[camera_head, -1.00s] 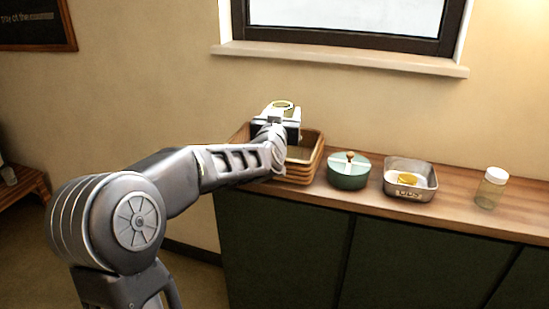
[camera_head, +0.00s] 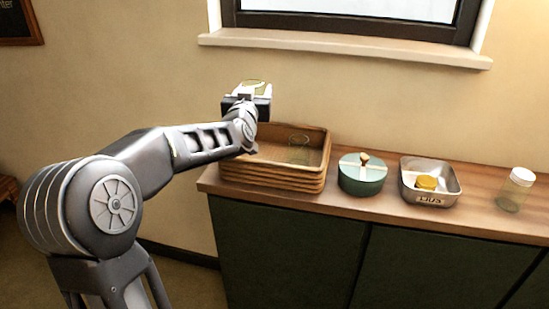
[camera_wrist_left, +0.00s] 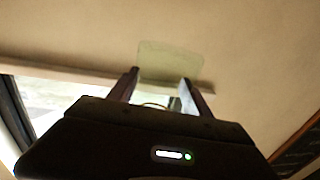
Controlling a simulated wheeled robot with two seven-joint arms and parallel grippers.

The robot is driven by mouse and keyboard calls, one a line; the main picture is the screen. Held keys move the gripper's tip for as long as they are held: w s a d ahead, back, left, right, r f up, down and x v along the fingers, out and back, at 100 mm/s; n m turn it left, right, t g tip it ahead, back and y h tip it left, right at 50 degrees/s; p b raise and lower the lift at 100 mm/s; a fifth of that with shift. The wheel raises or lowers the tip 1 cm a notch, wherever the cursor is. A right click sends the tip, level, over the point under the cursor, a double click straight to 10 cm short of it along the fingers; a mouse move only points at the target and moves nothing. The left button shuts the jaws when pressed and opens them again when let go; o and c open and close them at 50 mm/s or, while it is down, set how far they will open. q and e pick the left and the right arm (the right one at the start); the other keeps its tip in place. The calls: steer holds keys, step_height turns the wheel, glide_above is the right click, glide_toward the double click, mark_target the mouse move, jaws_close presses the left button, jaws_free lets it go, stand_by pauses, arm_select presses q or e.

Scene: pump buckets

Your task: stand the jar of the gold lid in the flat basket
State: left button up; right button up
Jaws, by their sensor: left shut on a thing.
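My left gripper (camera_head: 250,93) is raised above and behind the left end of the flat wicker basket (camera_head: 270,182). It is shut on a clear, greenish glass jar (camera_head: 253,83), clear of the basket. The held jar also shows as a pale glass shape (camera_wrist_left: 170,60) between the fingers in the left wrist view. Much of it is hidden by the gripper in the head view. Another clear glass jar (camera_head: 299,150) stands inside the basket towards its right. The gold lid (camera_head: 426,182) lies in a metal tin (camera_head: 431,200) marked "LIDS". My right gripper is not in view.
A green pot (camera_head: 361,180) with a knobbed lid stands just right of the basket. A glass jar with a white lid (camera_head: 516,190) stands at the far right of the wooden counter (camera_head: 480,217). The window sill (camera_head: 340,49) juts out above.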

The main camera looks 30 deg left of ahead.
arm_select(q)
step_height(320, 180, down, 6)
steer(key=shift+a+b, duration=0.1)
steer(key=shift+b, duration=0.2)
steer(key=shift+f, duration=0.1)
step_height(320, 180, down, 4)
steer(key=shift+r, duration=0.1)
stand_by(0.4)
steer(key=shift+f+b, duration=0.6)
steer(key=shift+b, duration=0.3)
